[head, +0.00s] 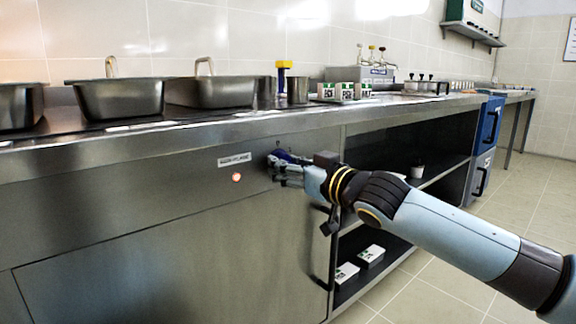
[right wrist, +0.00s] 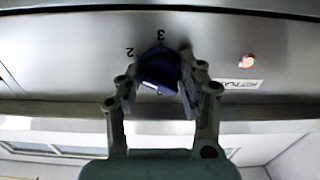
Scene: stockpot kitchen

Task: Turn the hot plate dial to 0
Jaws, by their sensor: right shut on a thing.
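The hot plate dial is a blue-purple knob (right wrist: 158,70) on the steel front panel, with the numbers 2 and 3 printed beside it in the right wrist view. A white mark shows on the knob's face; I cannot tell which number it points to. In the head view the dial (head: 284,156) is mostly hidden by my gripper. My right gripper (right wrist: 155,82) has its fingers on both sides of the knob and is shut on it. It also shows in the head view (head: 281,168). My left gripper is not in view.
A red lit lamp (head: 236,177) and a label plate (head: 234,160) sit left of the dial in the head view. Steel pans (head: 120,98) stand on the counter above. Open shelves with white boxes (head: 347,273) lie below right.

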